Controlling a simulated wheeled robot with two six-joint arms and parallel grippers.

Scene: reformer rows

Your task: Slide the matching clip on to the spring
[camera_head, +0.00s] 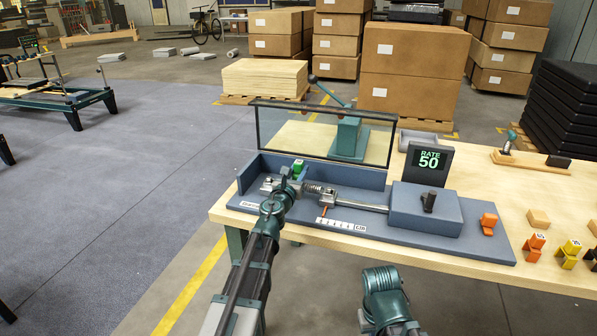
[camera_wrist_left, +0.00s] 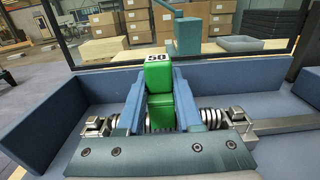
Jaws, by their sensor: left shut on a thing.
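A green clip marked 50 (camera_wrist_left: 158,75) is held upright between the blue fingers of my left gripper (camera_wrist_left: 158,100), which is shut on it. The clip also shows in the head view (camera_head: 298,167) at the left end of the fixture. The metal spring (camera_wrist_left: 210,117) lies level between two end fittings, its coils showing on both sides of the clip. The clip's lower part is at the spring line; whether it sits around the coils or just above them I cannot tell. In the head view the spring (camera_head: 318,189) is partly hidden by my left arm. My right gripper is not in view.
A display (camera_head: 428,164) reads RATE 50. The blue-grey fixture has a block with a black knob (camera_head: 428,201), an orange piece (camera_head: 489,222) and a clear screen behind. Orange (camera_head: 535,242) and yellow (camera_head: 569,249) clips stand at the table's right.

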